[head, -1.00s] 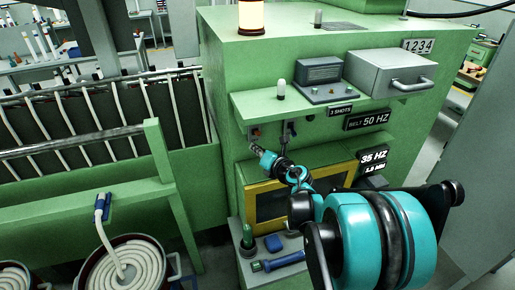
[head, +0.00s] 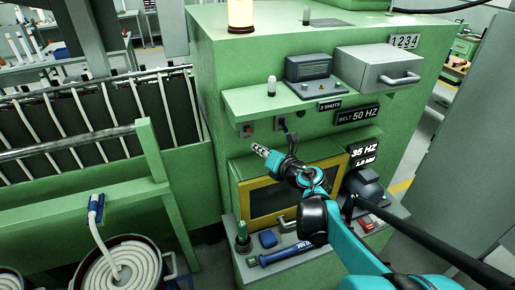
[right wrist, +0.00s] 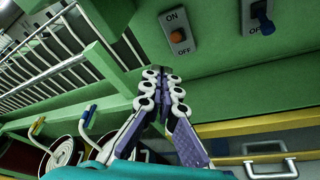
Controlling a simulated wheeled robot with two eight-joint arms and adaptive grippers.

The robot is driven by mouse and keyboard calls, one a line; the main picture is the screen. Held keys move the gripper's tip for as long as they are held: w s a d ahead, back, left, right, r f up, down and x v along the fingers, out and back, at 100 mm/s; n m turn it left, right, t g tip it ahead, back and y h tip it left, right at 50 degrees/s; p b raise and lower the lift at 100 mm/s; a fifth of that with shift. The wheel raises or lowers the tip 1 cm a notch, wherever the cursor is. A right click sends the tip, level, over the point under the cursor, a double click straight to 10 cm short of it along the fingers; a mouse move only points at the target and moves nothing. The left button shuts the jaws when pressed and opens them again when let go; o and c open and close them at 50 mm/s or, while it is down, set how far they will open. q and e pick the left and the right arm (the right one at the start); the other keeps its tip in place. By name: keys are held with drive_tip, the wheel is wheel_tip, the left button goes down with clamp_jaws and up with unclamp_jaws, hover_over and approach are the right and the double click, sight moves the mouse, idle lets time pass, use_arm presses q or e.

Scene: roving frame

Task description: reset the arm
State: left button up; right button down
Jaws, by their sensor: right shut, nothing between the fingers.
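My right gripper (head: 262,151) reaches in from the lower right in the head view, in front of the green machine (head: 215,100). Its fingers are shut and empty, pointing left. In the right wrist view the closed fingers (right wrist: 162,78) point up at the green panel, below a switch plate marked ON and OFF with an orange knob (right wrist: 181,34). A second switch with a blue lever (right wrist: 263,18) is to its right. Both switches show small in the head view, above the gripper. The fingers appear apart from them. My left gripper is not in view.
A yellow-framed window (head: 249,199) is behind and below the gripper. A lower ledge holds a blue-handled tool (head: 287,253) and a green knob (head: 242,236). A shelf (head: 245,101) juts out above. Coiled white rope fills a drum (head: 166,263) at lower left.

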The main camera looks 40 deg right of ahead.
drive_tip(key=shift+a, duration=0.1)
drive_tip(key=s+a+f+m+g+b, duration=0.2)
drive_tip(key=s+a+f+m+b, duration=0.3)
drive_tip(key=a+f+m, duration=0.2)
drive_tip(key=s+a+f+m+g+b, duration=0.3)
drive_tip(key=s+a+f+m+b, duration=0.3)
drive_tip(key=f+m, duration=0.5)
drive_tip(key=s+a+f+m+g+b, duration=0.3)
drive_tip(key=s+a+f+m+b, duration=0.3)
drive_tip(key=a+f+m, duration=0.2)
wheel_tip(320, 180, down, 3)
drive_tip(key=shift+r+m+y, duration=0.15)
drive_tip(key=shift+m+y, duration=0.25)
drive_tip(key=shift+m, duration=0.6)
